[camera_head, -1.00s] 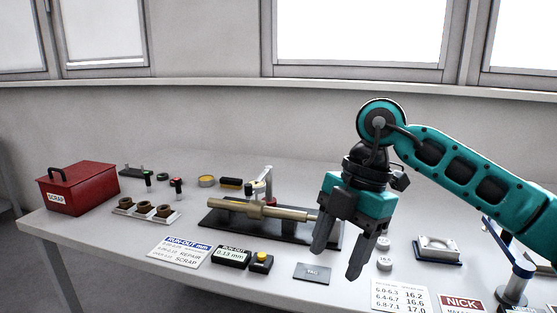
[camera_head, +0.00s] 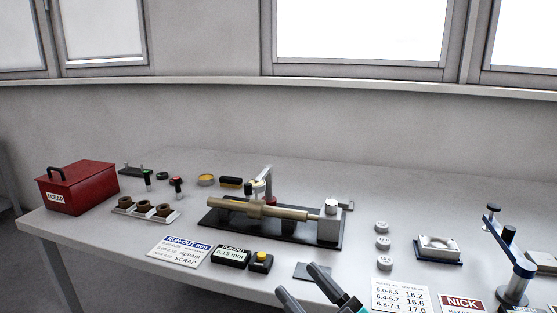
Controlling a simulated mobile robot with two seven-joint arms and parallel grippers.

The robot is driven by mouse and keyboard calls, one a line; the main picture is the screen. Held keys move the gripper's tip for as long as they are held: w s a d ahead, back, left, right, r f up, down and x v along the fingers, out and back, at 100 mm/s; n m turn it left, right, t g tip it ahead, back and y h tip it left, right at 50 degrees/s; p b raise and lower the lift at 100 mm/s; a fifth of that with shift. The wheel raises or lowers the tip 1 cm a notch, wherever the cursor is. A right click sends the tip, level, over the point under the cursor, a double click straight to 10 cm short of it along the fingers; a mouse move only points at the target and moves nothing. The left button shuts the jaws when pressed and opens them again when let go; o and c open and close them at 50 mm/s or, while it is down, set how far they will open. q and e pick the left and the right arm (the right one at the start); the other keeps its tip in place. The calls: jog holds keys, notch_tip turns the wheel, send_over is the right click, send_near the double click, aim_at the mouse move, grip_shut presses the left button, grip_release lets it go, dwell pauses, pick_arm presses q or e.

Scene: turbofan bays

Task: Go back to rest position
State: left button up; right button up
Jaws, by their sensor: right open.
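My right gripper (camera_head: 303,296) shows at the bottom edge of the head view, slightly right of the middle. Its two dark fingers are apart with nothing between them, and a little teal shows behind them. It is in front of the bench, just below the dark tag plate (camera_head: 312,271), part of which it hides. The rest of the right arm is out of the picture. My left gripper is not in view.
A brass shaft (camera_head: 240,206) lies in a run-out fixture on the white bench. A red scrap box (camera_head: 78,188) stands at the left.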

jog(key=s+d+f+m+g+h, duration=0.2)
jog(key=s+d+f+h, duration=0.2)
jog(key=f, duration=0.4)
jog(key=s+d+f+m+g+h, duration=0.2)
jog(key=s+d+f+m+h, duration=0.1)
jog(key=f, duration=0.6)
jog(key=s+d+f+m+g+h, duration=0.2)
jog(key=s+d+f+h, duration=0.4)
jog(key=f, duration=0.3)
jog(key=shift+s+d+m, duration=0.2)
jog(key=shift+s+m, duration=0.1)
jog(key=shift+s, duration=0.45)
